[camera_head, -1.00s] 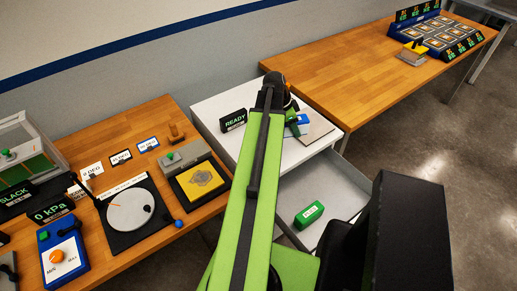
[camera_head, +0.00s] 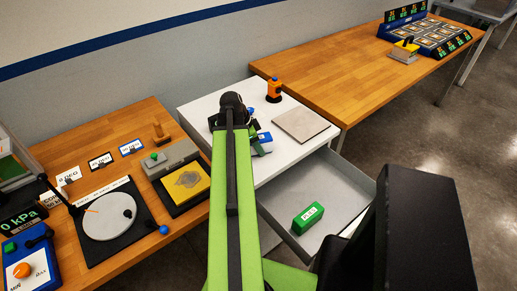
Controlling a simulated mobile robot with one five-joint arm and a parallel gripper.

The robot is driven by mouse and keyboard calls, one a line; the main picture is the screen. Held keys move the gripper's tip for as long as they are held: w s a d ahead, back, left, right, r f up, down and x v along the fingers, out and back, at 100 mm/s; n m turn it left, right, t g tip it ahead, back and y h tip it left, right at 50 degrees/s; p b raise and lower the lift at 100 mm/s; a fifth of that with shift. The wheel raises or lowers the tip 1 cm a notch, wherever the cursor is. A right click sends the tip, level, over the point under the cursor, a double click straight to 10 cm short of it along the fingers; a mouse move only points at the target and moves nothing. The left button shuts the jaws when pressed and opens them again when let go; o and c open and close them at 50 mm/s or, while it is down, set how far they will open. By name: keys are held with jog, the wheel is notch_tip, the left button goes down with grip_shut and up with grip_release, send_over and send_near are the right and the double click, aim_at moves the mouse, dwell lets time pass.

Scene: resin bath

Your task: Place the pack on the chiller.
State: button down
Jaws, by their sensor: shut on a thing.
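A blue and white pack (camera_head: 264,144) shows beside the end of my arm, over the white cabinet (camera_head: 196,106). My gripper (camera_head: 251,127) is shut on it; the fingertips are mostly hidden behind my arm. A square grey plate, which looks like the chiller (camera_head: 306,124), lies flat on the cabinet top, to the right of the pack and apart from it in the picture. The plate is bare. I cannot tell the pack's exact height above the cabinet.
A drawer (camera_head: 338,188) stands open below the cabinet top, with a green labelled box (camera_head: 308,218) in it. An orange bottle-like object (camera_head: 273,87) stands at the cabinet's back. Wooden benches with equipment flank the cabinet.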

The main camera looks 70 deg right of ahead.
jog(key=shift+r, duration=0.1)
jog(key=c, duration=0.7)
grip_release()
jog(key=shift+r+p, duration=0.4)
jog(key=shift+p, duration=0.05)
jog(key=p+v, duration=1)
jog(key=v, duration=0.1)
jog(key=shift+w+a+r+p, duration=0.1)
jog(key=shift+w+r+p, duration=0.1)
jog(key=shift+p, duration=0.1)
jog(key=shift+f, duration=0.1)
